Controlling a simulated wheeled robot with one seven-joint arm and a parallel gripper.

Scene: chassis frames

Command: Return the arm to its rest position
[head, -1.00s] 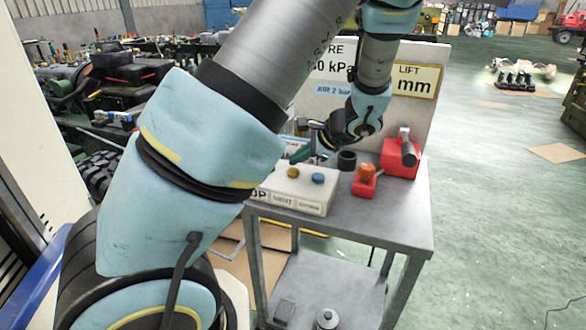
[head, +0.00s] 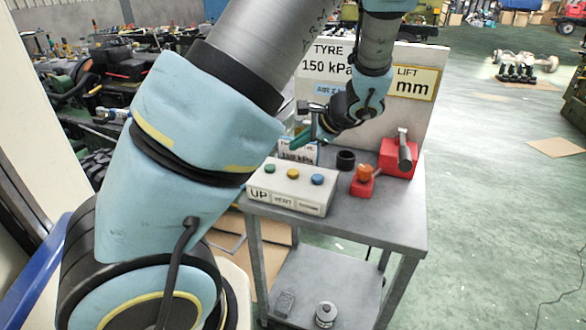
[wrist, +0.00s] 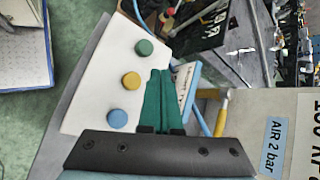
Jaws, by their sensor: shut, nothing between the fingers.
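My gripper (head: 301,139) has green fingers and is at the end of my blue and grey arm, which reaches across the head view from the lower left. The fingers are shut with nothing between them. They point down and left, above the back right part of a white button box (head: 290,187). In the wrist view my gripper (wrist: 160,73) shows its two green fingers together, with the button box (wrist: 93,75) behind them. The box carries a green, a yellow and a blue button. The fingers look apart from the buttons.
The box stands on a grey metal cart (head: 370,215). Beside it are a black cup (head: 346,160), a red block with an orange knob (head: 363,181) and a red box with a lever (head: 399,158). A sign board (head: 405,115) stands behind my gripper. Open floor lies right.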

